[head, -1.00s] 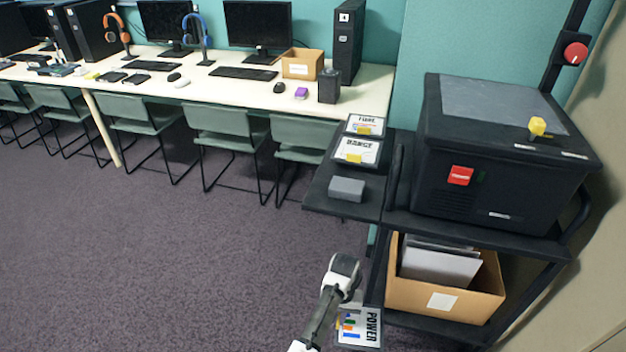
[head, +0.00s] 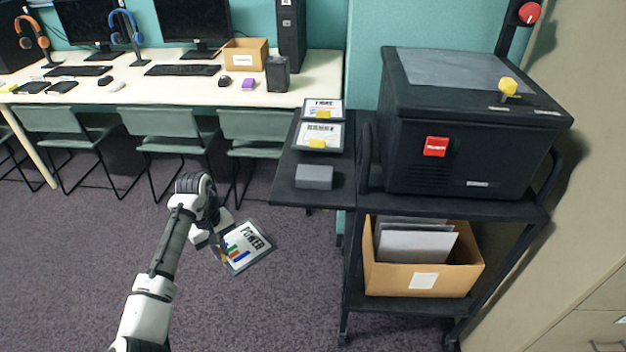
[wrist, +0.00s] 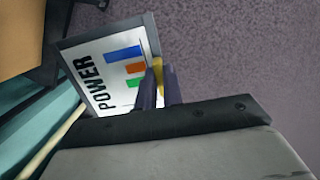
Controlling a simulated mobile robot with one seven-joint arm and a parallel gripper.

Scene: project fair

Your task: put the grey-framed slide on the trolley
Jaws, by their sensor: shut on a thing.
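A grey-framed slide (head: 246,247) marked POWER, with a coloured bar chart, hangs in the air left of the trolley in the head view. My gripper (head: 218,245) is shut on its edge. In the wrist view the slide (wrist: 108,68) shows beyond my fingers (wrist: 158,85), which close on a yellow tab at its edge. The black trolley (head: 355,255) stands to the right. Its side shelf (head: 290,185) holds two other framed slides, one marked BADGE (head: 320,131) and one farther back (head: 323,107), and a grey block (head: 314,177) at the near end.
A large black machine (head: 450,140) covers the trolley's top. A cardboard box (head: 420,280) of grey panels fills the shelf below. A desk (head: 180,95) with computers and green chairs (head: 160,130) stands behind. The carpet (head: 280,320) left of the trolley is clear.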

